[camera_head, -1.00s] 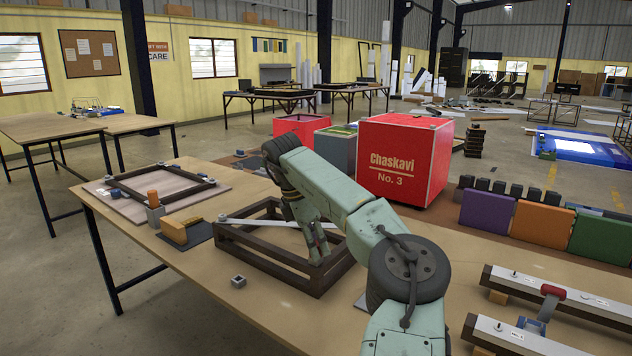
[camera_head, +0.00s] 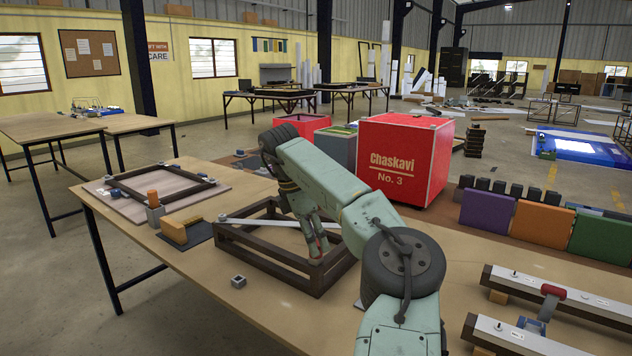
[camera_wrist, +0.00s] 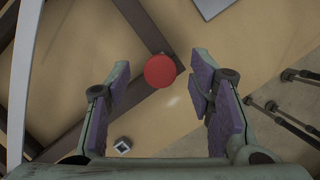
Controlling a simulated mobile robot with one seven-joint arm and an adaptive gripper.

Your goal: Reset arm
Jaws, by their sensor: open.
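My gripper (camera_head: 316,238) is over the right-hand part of a dark brown rectangular frame (camera_head: 262,261) on the wooden table. In the wrist view my gripper (camera_wrist: 160,100) is open, its purple-padded fingers wide apart. A round red thing (camera_wrist: 160,71) shows between and beyond the fingers, at a corner of the brown frame (camera_wrist: 90,118), with a clear gap to each finger. In the head view the red thing (camera_head: 321,244) is largely hidden by the fingers.
A red Chaskavi box (camera_head: 405,160) stands behind my arm. A small grey block (camera_head: 238,281) lies in front of the frame. A yellow block (camera_head: 174,230) and another frame (camera_head: 160,185) are at left. Two long rails (camera_head: 520,336) lie at right. The table's front left is clear.

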